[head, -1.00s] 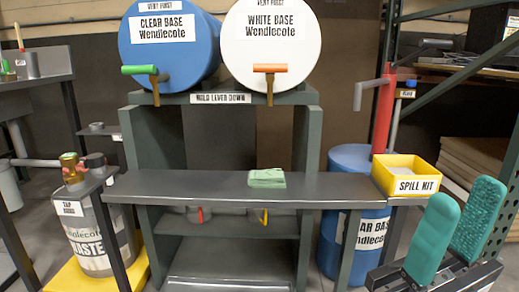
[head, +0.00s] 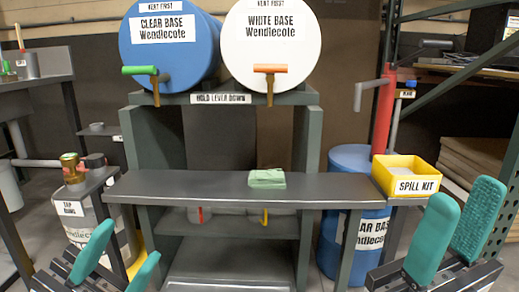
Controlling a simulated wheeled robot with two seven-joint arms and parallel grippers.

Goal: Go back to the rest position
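My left gripper (head: 118,258) has come into view at the lower left, with its two teal fingers spread apart and nothing between them. It is in front of the grey waste drum. My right gripper (head: 454,232) is at the lower right, its two teal fingers apart and empty, in front of the blue drum and the rack post. Neither gripper touches anything that I can see.
A dark bench (head: 330,187) crosses the middle, with a folded green cloth (head: 267,178) on it. A yellow spill kit bin (head: 408,184) stands at its right end. A blue drum (head: 170,62) and a white drum (head: 271,48) lie above. The waste drum (head: 75,212) stands left.

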